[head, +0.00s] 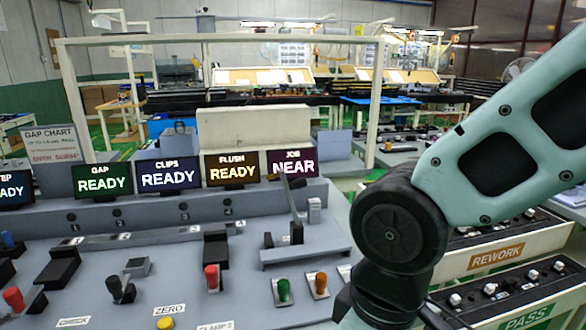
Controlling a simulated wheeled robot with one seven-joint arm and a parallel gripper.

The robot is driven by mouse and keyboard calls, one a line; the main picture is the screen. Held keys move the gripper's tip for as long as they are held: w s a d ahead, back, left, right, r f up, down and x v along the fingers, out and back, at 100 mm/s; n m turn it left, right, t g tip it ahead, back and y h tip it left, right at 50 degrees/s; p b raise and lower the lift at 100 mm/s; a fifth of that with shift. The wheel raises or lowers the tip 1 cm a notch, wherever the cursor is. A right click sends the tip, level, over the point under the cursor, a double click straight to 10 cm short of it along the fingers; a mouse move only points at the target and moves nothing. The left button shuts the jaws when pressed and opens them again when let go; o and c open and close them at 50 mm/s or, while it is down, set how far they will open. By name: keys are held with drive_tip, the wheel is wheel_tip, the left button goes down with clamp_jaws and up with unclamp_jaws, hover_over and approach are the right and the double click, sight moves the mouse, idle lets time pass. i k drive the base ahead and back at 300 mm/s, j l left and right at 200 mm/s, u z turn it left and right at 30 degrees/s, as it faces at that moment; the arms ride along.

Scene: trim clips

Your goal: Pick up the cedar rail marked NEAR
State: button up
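I cannot make out a cedar rail marked NEAR in the head view. The word NEAR shows on a dark display headed JOB (292,164), at the right end of a row of displays on the grey bench (190,265). My arm enters at the right and bends down toward the bottom edge. My gripper is out of view, so what it holds cannot be seen.
GAP (102,180), CLIPS (167,175) and FLUSH (232,169) displays read READY. Red, green, orange and black handles, blocks and an upright grey fixture (292,215) stand on the bench. The REWORK tray (450,265) and PASS tray (555,312) are at the right.

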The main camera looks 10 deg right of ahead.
sight(460, 303)
drive_tip(key=i+l+u, duration=0.15)
drive_tip(key=l, duration=0.85)
drive_tip(key=i+l+u, duration=0.2)
drive_tip(key=l, duration=0.85)
drive_tip(key=l+u, duration=0.15)
drive_tip(key=l, duration=0.9)
